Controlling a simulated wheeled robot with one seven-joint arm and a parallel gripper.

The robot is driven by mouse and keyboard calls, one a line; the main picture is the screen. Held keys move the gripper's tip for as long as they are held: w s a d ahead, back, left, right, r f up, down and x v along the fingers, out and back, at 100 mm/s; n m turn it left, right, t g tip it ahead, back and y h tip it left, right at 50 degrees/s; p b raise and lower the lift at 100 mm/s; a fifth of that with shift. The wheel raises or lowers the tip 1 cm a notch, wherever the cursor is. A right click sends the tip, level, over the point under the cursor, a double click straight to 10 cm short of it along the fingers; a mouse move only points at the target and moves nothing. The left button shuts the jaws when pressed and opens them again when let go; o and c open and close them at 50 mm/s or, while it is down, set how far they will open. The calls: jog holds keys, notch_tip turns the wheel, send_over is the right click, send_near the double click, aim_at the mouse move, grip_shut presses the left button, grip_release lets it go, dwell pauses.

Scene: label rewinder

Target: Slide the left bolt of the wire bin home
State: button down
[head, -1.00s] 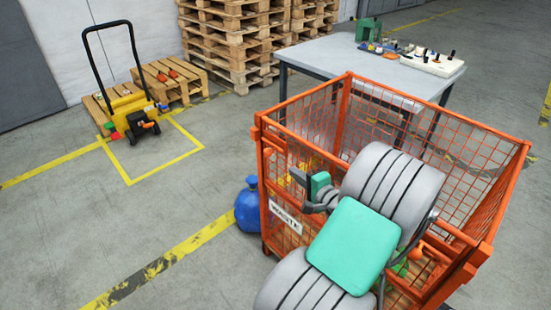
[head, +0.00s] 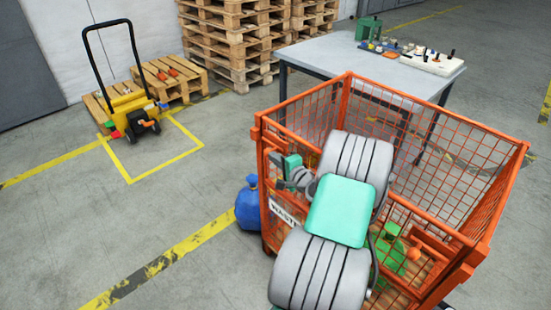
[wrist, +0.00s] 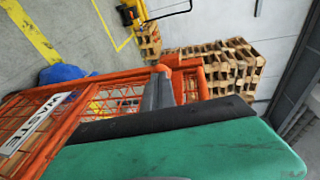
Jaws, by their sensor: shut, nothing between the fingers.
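The orange wire bin (head: 478,133) stands in front of me, with a white WASTE plate (head: 285,213) on its front panel. My gripper (head: 275,160) is shut and empty at the bin's left front corner post, near its upper part. In the wrist view, my grey fingertips (wrist: 158,88) lie close against the orange corner metalwork (wrist: 190,63), where a short rounded orange piece (wrist: 161,69) shows beside them. This may be the left bolt, but I cannot tell how far it is slid. Whether the fingers touch it is also unclear.
A green object (head: 390,257) lies inside the bin. A blue sack (head: 248,205) sits on the floor at the bin's left. A grey table (head: 345,60) with small items stands behind. A yellow pallet truck (head: 133,112) and stacked pallets (head: 235,45) are farther back.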

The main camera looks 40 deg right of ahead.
aim_at(265, 151)
jog(key=w, duration=0.4)
jog(key=shift+w+a+b, duration=0.1)
jog(key=shift+w+b, duration=0.3)
jog(key=shift+r, duration=0.2)
jog(key=shift+w, duration=0.1)
jog(key=v, duration=1.4)
jog(key=shift+f, duration=0.15)
